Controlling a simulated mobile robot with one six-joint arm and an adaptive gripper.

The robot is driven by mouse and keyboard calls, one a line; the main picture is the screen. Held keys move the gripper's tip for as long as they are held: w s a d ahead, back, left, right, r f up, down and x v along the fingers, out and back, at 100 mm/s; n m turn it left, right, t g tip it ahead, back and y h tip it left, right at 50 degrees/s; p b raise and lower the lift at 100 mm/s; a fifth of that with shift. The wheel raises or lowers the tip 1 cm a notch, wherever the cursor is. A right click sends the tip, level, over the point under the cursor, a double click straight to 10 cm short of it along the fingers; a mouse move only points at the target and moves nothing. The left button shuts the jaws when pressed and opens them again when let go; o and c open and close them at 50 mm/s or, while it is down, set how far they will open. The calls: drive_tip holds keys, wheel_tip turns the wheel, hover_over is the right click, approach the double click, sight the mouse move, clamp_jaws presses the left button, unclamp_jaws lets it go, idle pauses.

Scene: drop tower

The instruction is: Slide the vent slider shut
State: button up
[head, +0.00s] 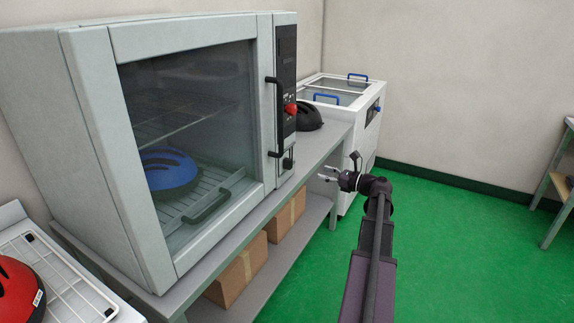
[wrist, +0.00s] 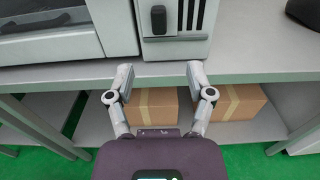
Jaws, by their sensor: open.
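The vent slider is a small dark knob (wrist: 158,20) low on the oven's narrow front panel, with dark vent slots to its right in the wrist view. In the head view the slider (head: 288,160) is a small dark piece near the panel's bottom. The slots beside it look dark and uncovered. My gripper (wrist: 160,74) is open and empty, its two fingers spread below the slider, apart from it, around the height of the shelf edge. In the head view my gripper (head: 328,172) is right of the oven, in front of the bench.
The large oven (head: 85,130) stands on a grey bench (head: 325,150) and holds a blue helmet (head: 165,170). A black helmet (head: 308,116) sits on the bench beyond it. Cardboard boxes (head: 237,275) lie on the lower shelf. The green floor (head: 450,240) on the right is free.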

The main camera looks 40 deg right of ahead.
sight(292, 164)
drive_tip(key=shift+w+a, duration=0.15)
drive_tip(key=shift+w, duration=0.05)
drive_tip(key=shift+x, duration=6.8)
